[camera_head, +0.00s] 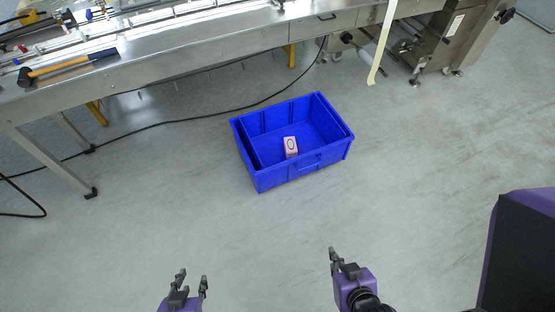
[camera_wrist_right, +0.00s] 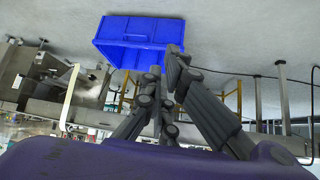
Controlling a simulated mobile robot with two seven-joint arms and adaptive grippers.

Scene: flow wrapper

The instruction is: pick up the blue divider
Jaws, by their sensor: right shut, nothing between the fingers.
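A blue crate (camera_head: 303,172) stands on the floor in the head view, and it also shows at the top of the right wrist view (camera_wrist_right: 125,28). A thin blue panel, apparently the blue divider (camera_head: 250,146), stands inside it along the left wall. Its lower part is hard to tell from the crate, being the same blue. My left gripper (camera_head: 188,278) is open and empty at the bottom of the head view, short of the crate. My right gripper (camera_head: 334,254) is shut and empty, nearer than the crate and apart from it; its fingers fill the middle of the right wrist view (camera_wrist_right: 165,66).
A small pink box (camera_head: 290,147) is in the crate. A steel machine table (camera_head: 190,60) runs behind, with a hammer (camera_head: 68,67) on it. A black cable (camera_head: 190,121) lies on the floor behind the crate. The floor between my grippers and the crate is clear.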

